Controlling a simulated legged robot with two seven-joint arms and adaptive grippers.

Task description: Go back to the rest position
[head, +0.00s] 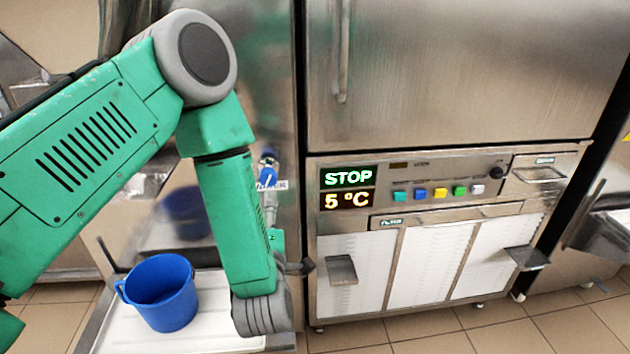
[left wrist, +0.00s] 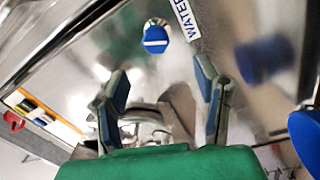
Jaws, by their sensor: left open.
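My left arm reaches in from the left in the head view and bends down beside the machine. My left gripper (head: 271,210) is mostly hidden behind its forearm there. In the left wrist view its two fingers (left wrist: 161,78) stand wide apart with nothing between them. A blue valve knob (left wrist: 155,38) lies beyond the fingertips, and it also shows above the gripper in the head view (head: 267,166). The fingers look apart from the knob. My right gripper is in neither view.
A blue mug (head: 163,293) stands on a white tray (head: 205,342) below my left arm. A steel machine with a display reading STOP and 5 °C (head: 347,188) and coloured buttons (head: 440,193) stands to the right. A WATER label (left wrist: 186,18) is beside the knob.

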